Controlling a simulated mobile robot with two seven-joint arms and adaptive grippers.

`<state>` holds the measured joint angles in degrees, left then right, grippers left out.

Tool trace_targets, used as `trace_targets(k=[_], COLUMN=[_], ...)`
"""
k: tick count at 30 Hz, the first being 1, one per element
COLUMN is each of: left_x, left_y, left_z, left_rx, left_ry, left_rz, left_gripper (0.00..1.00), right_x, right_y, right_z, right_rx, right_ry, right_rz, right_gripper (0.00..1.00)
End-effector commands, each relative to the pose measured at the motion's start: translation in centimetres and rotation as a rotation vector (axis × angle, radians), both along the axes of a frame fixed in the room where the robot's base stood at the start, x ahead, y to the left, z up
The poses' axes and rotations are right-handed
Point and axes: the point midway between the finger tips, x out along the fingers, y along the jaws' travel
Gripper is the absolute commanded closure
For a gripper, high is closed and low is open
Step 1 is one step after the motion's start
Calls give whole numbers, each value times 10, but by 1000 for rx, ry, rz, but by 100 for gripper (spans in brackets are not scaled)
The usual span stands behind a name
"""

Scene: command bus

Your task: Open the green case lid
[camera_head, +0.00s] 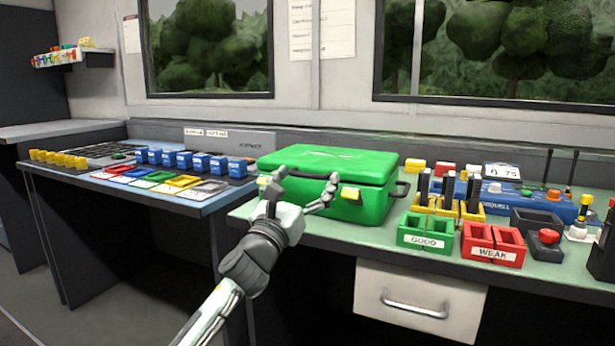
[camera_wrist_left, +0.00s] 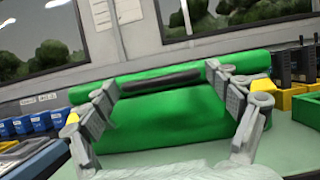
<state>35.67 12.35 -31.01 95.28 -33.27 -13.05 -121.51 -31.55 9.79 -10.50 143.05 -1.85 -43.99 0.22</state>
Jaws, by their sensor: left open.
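The green case (camera_head: 345,163) stands on the light green worktop (camera_head: 400,245) with its lid (camera_head: 325,158) down. It has a yellow latch (camera_head: 349,192) at the front right and a dark handle (camera_wrist_left: 160,80) on its front. My right gripper is not in view.
Right of the case stand a green GOOD bin (camera_head: 424,234), a red WEAK bin (camera_head: 492,246) and a blue tester (camera_head: 520,200). Several blue boxes (camera_head: 184,160) stand on the left table. A drawer (camera_head: 415,305) is below the worktop. Windows and wall are behind.

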Motion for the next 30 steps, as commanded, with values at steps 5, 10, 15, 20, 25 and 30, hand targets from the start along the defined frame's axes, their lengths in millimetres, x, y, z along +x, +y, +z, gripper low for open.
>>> trace_targets(k=[5, 10, 15, 20, 25, 30], left_x=[5, 5, 5, 4, 4, 4], left_y=[-2, -2, -2, -2, -2, -2], left_z=[2, 2, 2, 2, 2, 4], left_rx=[-1, -1, -2, -2, -2, -1], left_ry=[0, 0, 1, 1, 1, 1], left_rz=[0, 0, -1, -1, -1, -2], left_gripper=[11, 11, 32, 52, 71, 71], right_x=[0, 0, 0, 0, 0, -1], right_y=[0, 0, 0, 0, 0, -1], right_z=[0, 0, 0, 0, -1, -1], right_rx=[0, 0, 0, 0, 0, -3], right_ry=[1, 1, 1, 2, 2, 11], right_rz=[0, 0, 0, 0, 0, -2], right_gripper=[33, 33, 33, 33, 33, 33])
